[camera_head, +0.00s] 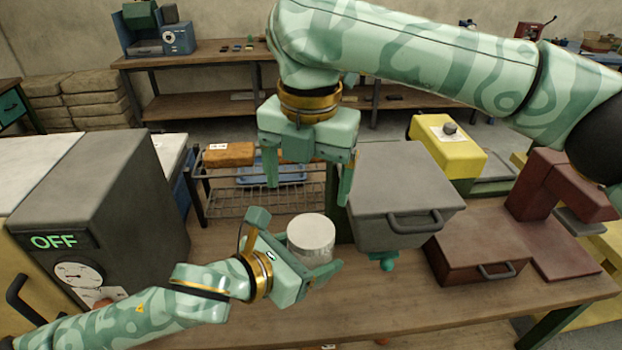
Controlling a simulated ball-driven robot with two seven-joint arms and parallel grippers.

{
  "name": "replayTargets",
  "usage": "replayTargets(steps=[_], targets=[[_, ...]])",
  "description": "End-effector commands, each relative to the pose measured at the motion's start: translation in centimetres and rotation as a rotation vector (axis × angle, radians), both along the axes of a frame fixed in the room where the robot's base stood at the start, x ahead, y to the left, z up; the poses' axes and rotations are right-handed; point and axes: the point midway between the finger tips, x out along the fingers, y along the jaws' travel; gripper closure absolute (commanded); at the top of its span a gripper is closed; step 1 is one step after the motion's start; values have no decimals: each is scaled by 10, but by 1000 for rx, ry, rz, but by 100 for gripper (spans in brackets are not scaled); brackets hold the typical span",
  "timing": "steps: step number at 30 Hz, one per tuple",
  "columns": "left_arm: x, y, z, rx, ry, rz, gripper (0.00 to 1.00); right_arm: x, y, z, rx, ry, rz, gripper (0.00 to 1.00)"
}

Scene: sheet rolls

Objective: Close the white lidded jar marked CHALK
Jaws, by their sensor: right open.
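A white round jar (311,238) stands upright on the wooden table; no CHALK marking is readable from here, and I cannot tell whether its lid is on. My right gripper (308,182) is open, pointing down above the jar, with its fingers wide apart and nothing between them. My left gripper (294,246) reaches in low from the left, with the jar between or just beyond its spread fingers. A gap shows between its upper finger and the jar, and its other finger covers part of the jar's lower edge.
A grey box with a handle (400,190) stands close right of the jar. A dark red case (478,243) lies farther right. A dark machine marked OFF (110,190) stands left, and a wire rack (253,200) behind. The table front (400,312) is clear.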

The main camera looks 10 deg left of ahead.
Motion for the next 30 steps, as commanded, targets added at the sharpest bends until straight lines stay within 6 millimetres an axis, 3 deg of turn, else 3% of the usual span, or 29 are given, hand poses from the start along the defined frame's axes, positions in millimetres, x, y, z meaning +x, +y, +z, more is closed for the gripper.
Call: replayTargets(steps=[16,30], targets=[[0,0,1,-1,-2,0,96,-8,-6,-5,-34,41,43,17],[0,0,1,-1,-2,0,96,-8,-6,-69,-32,40,41,17]])
